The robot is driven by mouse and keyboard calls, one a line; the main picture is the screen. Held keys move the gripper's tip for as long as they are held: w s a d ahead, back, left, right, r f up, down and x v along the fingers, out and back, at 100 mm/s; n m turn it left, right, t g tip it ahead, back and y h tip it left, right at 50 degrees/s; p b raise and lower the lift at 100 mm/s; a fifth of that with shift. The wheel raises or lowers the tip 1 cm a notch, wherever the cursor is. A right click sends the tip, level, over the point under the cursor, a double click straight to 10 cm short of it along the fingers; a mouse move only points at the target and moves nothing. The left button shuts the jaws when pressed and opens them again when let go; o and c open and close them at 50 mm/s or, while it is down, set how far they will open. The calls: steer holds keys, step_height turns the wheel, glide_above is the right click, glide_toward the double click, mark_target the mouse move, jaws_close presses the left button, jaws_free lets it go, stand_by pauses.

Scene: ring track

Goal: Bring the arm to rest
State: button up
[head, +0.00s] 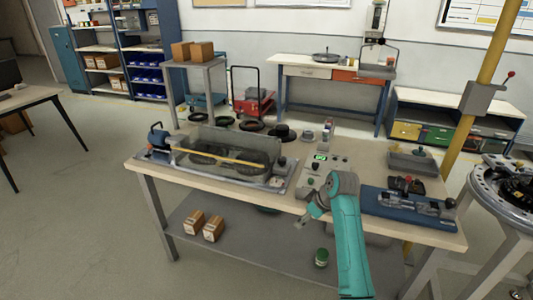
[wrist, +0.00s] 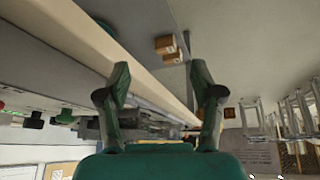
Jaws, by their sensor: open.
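My teal arm (head: 347,225) rises in front of the workbench (head: 425,228) and bends at its top. My gripper (head: 303,220) is small in the head view, near the bench's front edge, left of the arm. The wrist view shows my gripper (wrist: 160,68) with its two dark fingers well apart and nothing between them. Past the fingers, the bench's pale edge (wrist: 95,45) runs diagonally. I cannot tell the exact gap between fingers and edge.
Small boxes (head: 213,228) and a green-lidded jar (head: 321,257) are on the lower shelf. Floor at left (head: 90,230) is clear.

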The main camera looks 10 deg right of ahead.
steer(key=s+a+f+m+t+h, duration=0.1)
steer(key=s+a+f+m+t, duration=0.25)
steer(key=s+f, duration=1.5)
steer(key=s+a+f+m+t+h, duration=0.1)
steer(key=s+f+m+t, duration=0.1)
steer(key=s, duration=0.8)
steer(key=s+a+r+m+t+h, duration=0.1)
steer(key=s+r, duration=0.2)
steer(key=s, duration=0.6)
steer(key=s+r+t, duration=0.1)
steer(key=s+r, duration=0.2)
steer(key=s, duration=0.6)
steer(key=s+r+m+t, duration=0.1)
steer(key=s+r+t, duration=0.2)
steer(key=s+r, duration=0.9)
step_height(320, 180, up, 4)
steer(key=shift+s+a+r, duration=0.15)
steer(key=shift+s+a, duration=0.2)
steer(key=shift+a, duration=0.05)
steer(key=shift+w, duration=0.1)
